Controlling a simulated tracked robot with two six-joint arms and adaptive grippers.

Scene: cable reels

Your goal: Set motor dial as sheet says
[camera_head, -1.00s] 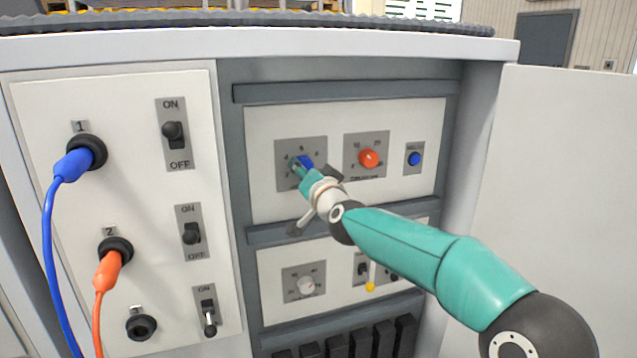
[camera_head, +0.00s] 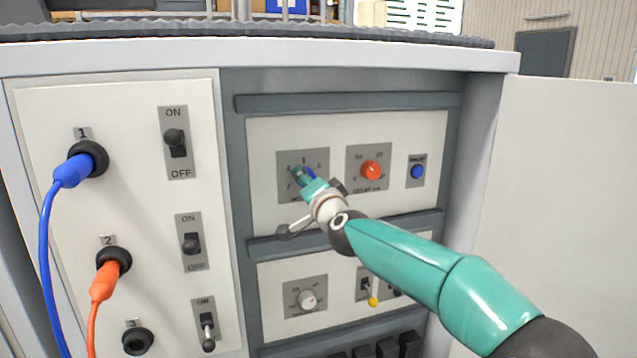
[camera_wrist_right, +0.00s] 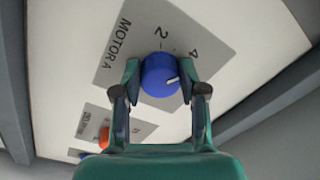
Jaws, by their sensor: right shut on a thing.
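The blue motor dial (camera_head: 309,173) is on a grey plate in the upper control panel, mostly hidden by my right gripper (camera_head: 302,179) in the head view. The right wrist view shows the blue knob (camera_wrist_right: 159,84) between both fingers of my right gripper (camera_wrist_right: 160,77), which is shut on it. The plate reads MOTOR A. The knob's white mark points right in that view, past the 4, toward the right finger; figures beyond are hidden. A white sheet with green bars (camera_head: 430,15) shows at the back, cut off and unreadable. My left gripper is not in view.
An orange dial (camera_head: 371,170) and a blue button (camera_head: 417,172) sit right of the motor dial. A grey-white dial (camera_head: 307,299) and a yellow-tipped switch (camera_head: 372,300) are below. Switches and plugged cables (camera_head: 75,169) fill the left panel. A white door (camera_head: 560,180) stands on the right.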

